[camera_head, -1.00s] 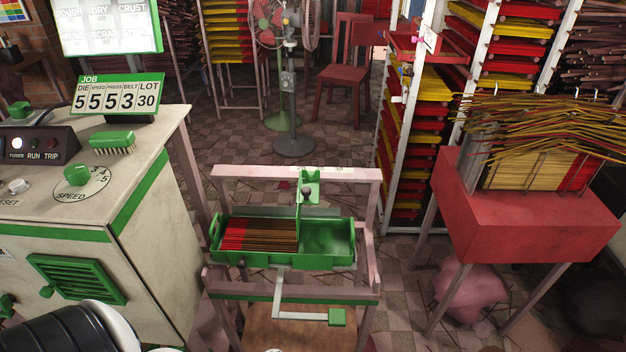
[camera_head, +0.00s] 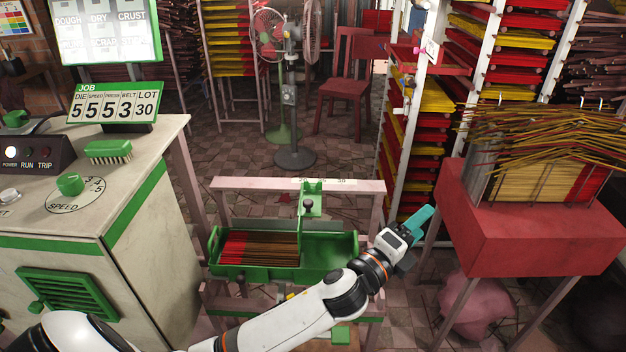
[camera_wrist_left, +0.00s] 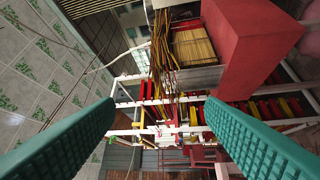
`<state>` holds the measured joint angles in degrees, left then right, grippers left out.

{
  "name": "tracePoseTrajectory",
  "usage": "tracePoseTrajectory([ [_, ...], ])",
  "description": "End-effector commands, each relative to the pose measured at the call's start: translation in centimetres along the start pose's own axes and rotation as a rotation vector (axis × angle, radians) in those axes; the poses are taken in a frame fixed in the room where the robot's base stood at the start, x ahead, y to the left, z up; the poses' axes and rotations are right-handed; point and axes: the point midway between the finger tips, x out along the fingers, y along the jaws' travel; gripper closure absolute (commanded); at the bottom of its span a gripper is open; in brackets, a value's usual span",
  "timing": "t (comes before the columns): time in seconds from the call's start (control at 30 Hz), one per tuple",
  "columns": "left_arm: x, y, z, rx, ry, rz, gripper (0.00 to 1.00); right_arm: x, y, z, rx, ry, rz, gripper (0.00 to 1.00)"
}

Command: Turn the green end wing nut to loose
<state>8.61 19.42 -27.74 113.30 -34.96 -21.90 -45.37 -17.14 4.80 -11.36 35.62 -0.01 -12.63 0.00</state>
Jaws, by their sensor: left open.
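A green upright bracket (camera_head: 313,191) stands at the middle of the cutting stand's back rail, by a white number scale. A small dark knob (camera_head: 308,203) sits on its front; it may be the wing nut, but its shape and setting are too small to tell. My left gripper (camera_head: 423,218) is in the air to the right of the stand, well apart from the knob, with teal fingers pointing up and right. In the left wrist view the fingers (camera_wrist_left: 165,135) are wide apart with nothing between them. My right gripper is not in view.
The green tray (camera_head: 347,250) holds red-tipped brown sticks (camera_head: 258,247) in its left part. A red table (camera_head: 530,220) with a stick rack stands close right of my gripper. The white-and-green machine (camera_head: 140,215) stands left. A rack of trays (camera_head: 420,150) is behind.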

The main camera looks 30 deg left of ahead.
Motion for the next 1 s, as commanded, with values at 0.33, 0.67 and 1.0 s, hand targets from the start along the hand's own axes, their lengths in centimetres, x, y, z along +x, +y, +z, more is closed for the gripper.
tracePoseTrajectory([
  [0.33,6.0,4.5,6.9,1.65,-0.726,0.854,0.36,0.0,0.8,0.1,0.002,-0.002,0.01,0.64],
  [0.67,3.8,0.7,-15.8,-2.215,1.691,-1.064,0.36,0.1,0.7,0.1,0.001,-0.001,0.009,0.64],
  [1.0,-1.5,5.0,-28.1,-1.765,1.918,-0.902,0.36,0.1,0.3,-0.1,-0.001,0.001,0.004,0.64],
])
